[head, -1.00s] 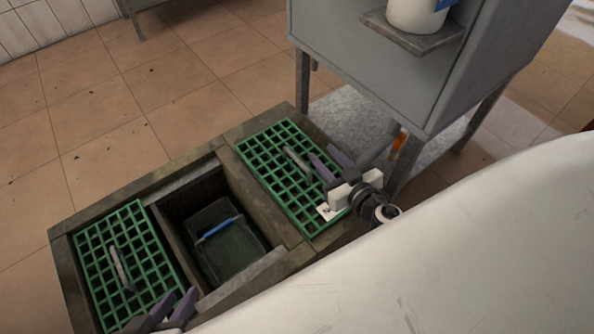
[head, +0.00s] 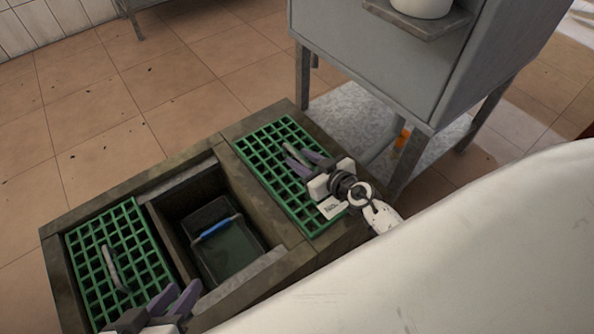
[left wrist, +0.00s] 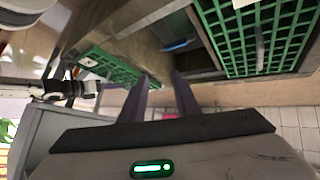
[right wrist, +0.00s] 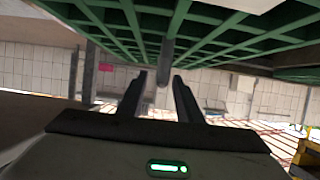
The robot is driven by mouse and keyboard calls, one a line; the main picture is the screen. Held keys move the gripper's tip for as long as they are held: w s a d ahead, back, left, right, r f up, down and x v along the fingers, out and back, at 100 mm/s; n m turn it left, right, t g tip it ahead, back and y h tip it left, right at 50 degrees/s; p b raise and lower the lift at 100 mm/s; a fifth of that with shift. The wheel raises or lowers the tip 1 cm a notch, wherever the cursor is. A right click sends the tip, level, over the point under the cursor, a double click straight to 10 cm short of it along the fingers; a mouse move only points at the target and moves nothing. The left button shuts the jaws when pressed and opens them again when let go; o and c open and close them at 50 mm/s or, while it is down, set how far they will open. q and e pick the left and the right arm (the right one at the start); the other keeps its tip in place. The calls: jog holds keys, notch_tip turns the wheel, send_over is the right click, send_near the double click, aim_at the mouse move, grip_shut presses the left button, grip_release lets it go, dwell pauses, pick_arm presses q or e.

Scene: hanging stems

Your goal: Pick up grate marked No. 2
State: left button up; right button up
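A green grate (head: 257,155) with a white tag (head: 331,208) covers the right opening of the stone-edged pit; the tag's writing is too small to read. Its grey bar handle (head: 293,152) shows partly beside my right gripper (head: 302,162). That gripper is open above the grate. In the right wrist view, the handle (right wrist: 166,62) stands between the spread fingers (right wrist: 160,82), not gripped. A second green grate (head: 93,245), with a grey handle (head: 110,268), covers the left opening.
Between the grates is an open pit with a dark bin (head: 232,256) that has a blue handle (head: 215,227). A grey cabinet on legs (head: 390,75) stands behind the right grate. Tiled floor (head: 110,110) is clear at back left.

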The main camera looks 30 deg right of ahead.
jog(key=shift+b+x, duration=0.35)
jog(key=shift+x, duration=0.45)
jog(key=shift+w+f, duration=0.2)
jog(key=shift+w, duration=0.1)
pick_arm(q)
jog(key=shift+w+d+r, duration=0.1)
jog(key=shift+d+r, duration=0.35)
jog(key=shift+r, duration=0.1)
pick_arm(e)
jog(key=shift+r, duration=0.1)
grip_shut()
jog(key=shift+w+r, duration=0.1)
jog(key=shift+r, duration=0.15)
